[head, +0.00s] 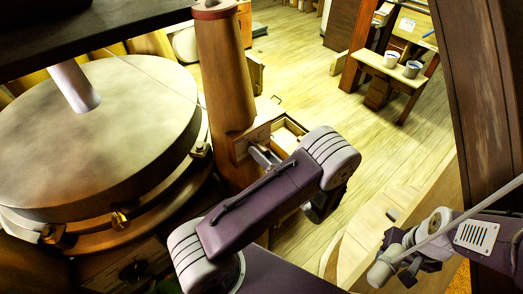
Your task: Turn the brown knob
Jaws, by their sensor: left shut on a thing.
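My left arm crosses the middle of the head view. Its gripper (262,156) is mostly behind the purple arm link, with a grey part showing at the face of a wooden box (241,147) beside the brown post. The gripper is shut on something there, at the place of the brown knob. The knob itself is hidden by the gripper and arm, so its angle cannot be told. My right gripper (398,262) is at the lower right, far from the box, partly behind a pale grey rod. Its finger opening is unclear.
A large round millstone (120,115) fills the left. The thick brown post (224,75) rises beside the box. A small wooden stand (382,69) with two cups is at the back right. A dark upright beam (480,90) stands at right. The plank floor between is clear.

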